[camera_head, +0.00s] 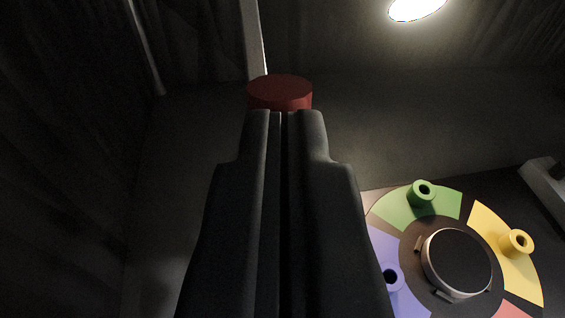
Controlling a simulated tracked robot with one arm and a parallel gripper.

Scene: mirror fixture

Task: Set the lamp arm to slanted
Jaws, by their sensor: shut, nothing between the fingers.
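My gripper (282,114) is shut and empty, pointing away from the camera in the middle of the view. A dark red round knob (280,92) shows just beyond the fingertips. The fingers hide its lower part, and I cannot tell whether they touch it. A pale upright bar (254,40) rises behind the knob to the top edge. It may be the lamp arm, but its joint is not visible. A bright lit lamp disc (415,9) shows at the top right. Any link between bar and lamp is out of view.
A round coloured disc (420,232) lies at the lower right, with a green peg (422,193), a yellow peg (516,243), a blue peg (390,276) and a dark round piece (456,262) at its centre. A pale block (545,187) stands at the right edge. The left is dark.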

